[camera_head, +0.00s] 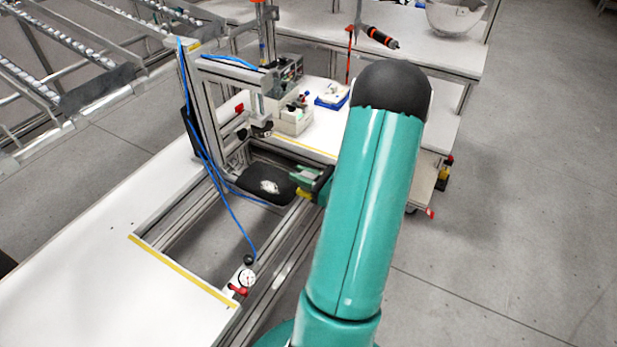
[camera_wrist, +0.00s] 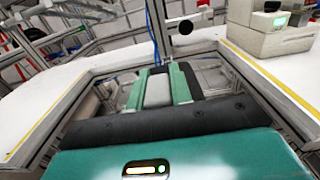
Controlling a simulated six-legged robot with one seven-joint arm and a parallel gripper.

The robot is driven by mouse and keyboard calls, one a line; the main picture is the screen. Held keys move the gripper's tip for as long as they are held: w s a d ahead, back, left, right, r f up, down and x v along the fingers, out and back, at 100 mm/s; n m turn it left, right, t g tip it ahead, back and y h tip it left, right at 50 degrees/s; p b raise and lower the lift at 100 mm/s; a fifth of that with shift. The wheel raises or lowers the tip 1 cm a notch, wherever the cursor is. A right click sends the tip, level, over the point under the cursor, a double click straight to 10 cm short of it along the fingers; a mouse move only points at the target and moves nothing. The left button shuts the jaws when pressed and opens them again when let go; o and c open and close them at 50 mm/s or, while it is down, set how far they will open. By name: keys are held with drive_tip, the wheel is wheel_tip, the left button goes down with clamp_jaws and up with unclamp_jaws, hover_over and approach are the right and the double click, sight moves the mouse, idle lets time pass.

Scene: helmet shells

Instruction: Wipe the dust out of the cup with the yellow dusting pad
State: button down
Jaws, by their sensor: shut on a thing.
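The cup appears to be the black, rounded basin (camera_head: 250,193) inside the metal frame, left of my gripper in the head view. A pale patch of dust (camera_head: 269,187) lies in it. My gripper (camera_head: 305,185) is at the right rim of the cup, partly hidden behind my arm. The yellow dusting pad (camera_head: 304,194) shows as a small yellow edge under the green fingers, and I cannot tell whether it touches the cup. In the wrist view, my gripper's two green fingers (camera_wrist: 158,88) are shut on a pale grey block, likely the pad's upper part.
An upright metal frame (camera_head: 196,110) with blue hoses stands left of and behind the cup. A round dial (camera_head: 247,278) sits at the front of the bench opening. A beige device (camera_wrist: 268,33) stands on the white bench at right in the wrist view.

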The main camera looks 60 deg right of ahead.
drive_tip(key=shift+w+a+f, duration=0.2)
drive_tip(key=shift+w+f, duration=0.45)
drive_tip(key=shift+w, duration=1.6)
drive_tip(key=shift+w+a+f, duration=0.2)
drive_tip(key=shift+w+f, duration=0.4)
drive_tip(key=shift+w, duration=1.6)
drive_tip(key=shift+w+a+f, duration=0.2)
drive_tip(key=shift+w+f, duration=0.45)
drive_tip(key=shift+w, duration=1.6)
drive_tip(key=shift+f, duration=0.75)
drive_tip(key=shift+s, duration=0.15)
